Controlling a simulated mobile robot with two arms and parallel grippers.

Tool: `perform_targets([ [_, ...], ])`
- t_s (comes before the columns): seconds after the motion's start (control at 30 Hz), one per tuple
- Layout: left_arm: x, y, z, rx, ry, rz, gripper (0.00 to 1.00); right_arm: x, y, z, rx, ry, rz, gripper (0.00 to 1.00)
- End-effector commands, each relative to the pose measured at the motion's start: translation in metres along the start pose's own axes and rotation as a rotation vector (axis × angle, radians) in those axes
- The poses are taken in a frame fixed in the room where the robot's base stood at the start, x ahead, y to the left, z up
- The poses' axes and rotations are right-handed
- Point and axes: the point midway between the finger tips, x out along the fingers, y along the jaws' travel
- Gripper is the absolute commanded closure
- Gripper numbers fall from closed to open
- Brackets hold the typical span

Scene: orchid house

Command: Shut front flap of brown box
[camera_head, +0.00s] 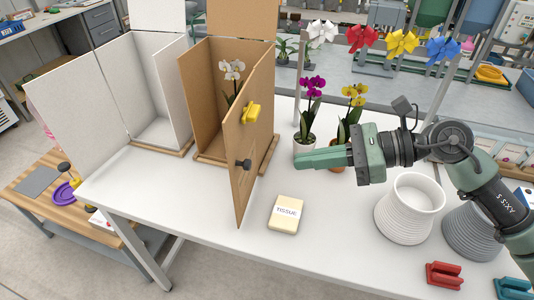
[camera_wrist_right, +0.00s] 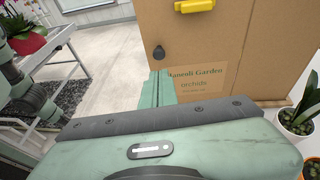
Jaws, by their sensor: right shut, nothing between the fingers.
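The brown box (camera_head: 197,80) stands upright on the white table with a white orchid (camera_head: 231,70) inside. Its front flap (camera_head: 256,150) is swung open and juts toward me. The flap carries a yellow handle (camera_head: 252,112) and a black knob (camera_head: 243,164). My right gripper (camera_head: 298,158) is shut and empty, to the right of the flap and apart from it in the head view. In the right wrist view, the shut fingers (camera_wrist_right: 158,88) point at the flap's labelled face (camera_wrist_right: 215,45), just below the knob (camera_wrist_right: 158,52). My left gripper is not in view.
A tissue pack (camera_head: 286,213) lies near the flap's lower edge. A purple orchid (camera_head: 305,142) and a yellow orchid (camera_head: 352,118) stand by my right gripper. A white ribbed pot (camera_head: 408,208) is further right. An open white box (camera_head: 152,75) stands left of the brown one.

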Motion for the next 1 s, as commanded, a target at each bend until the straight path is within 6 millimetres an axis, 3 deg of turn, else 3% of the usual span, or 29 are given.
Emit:
perform_targets([
  [0.2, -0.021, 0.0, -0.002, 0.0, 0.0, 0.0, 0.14, 0.045, 0.001, 0.005, 0.001, -0.003, 0.003, 1.0],
  [0.4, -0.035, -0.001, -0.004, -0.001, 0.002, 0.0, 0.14, 0.071, 0.0, 0.013, 0.002, -0.002, 0.0, 1.0],
  [0.6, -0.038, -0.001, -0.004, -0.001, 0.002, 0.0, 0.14, 0.081, -0.001, 0.013, 0.001, -0.001, -0.001, 1.0],
  [1.0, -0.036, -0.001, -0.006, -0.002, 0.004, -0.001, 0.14, 0.081, 0.0, 0.012, 0.0, -0.001, -0.001, 1.0],
])
